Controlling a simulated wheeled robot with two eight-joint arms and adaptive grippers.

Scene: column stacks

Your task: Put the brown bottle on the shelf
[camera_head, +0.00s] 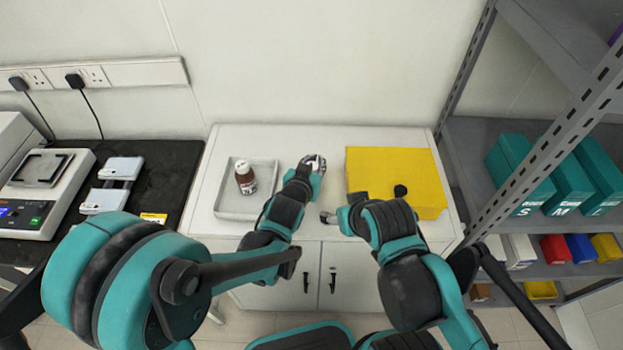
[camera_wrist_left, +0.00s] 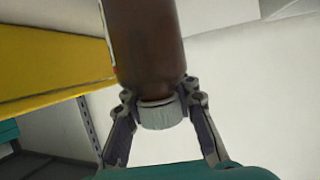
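A brown bottle (camera_wrist_left: 148,50) with a grey-white cap fills the upper middle of the left wrist view. My left gripper (camera_wrist_left: 160,106) has its fingertips on both sides of the cap and is shut on it. Another brown bottle (camera_head: 245,180), with a white cap and a label, stands in a grey tray (camera_head: 232,206) to the left. My right gripper (camera_head: 328,217) is near the cabinet's front edge; its opening is unclear. The shelf rack (camera_head: 471,150) stands at the right.
A yellow box (camera_head: 395,170) stands on the cabinet between my left gripper and the rack. Teal bins (camera_head: 530,180) fill part of one rack shelf, with small coloured bins (camera_head: 556,249) below. A scale (camera_head: 45,190) is on the dark bench at left.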

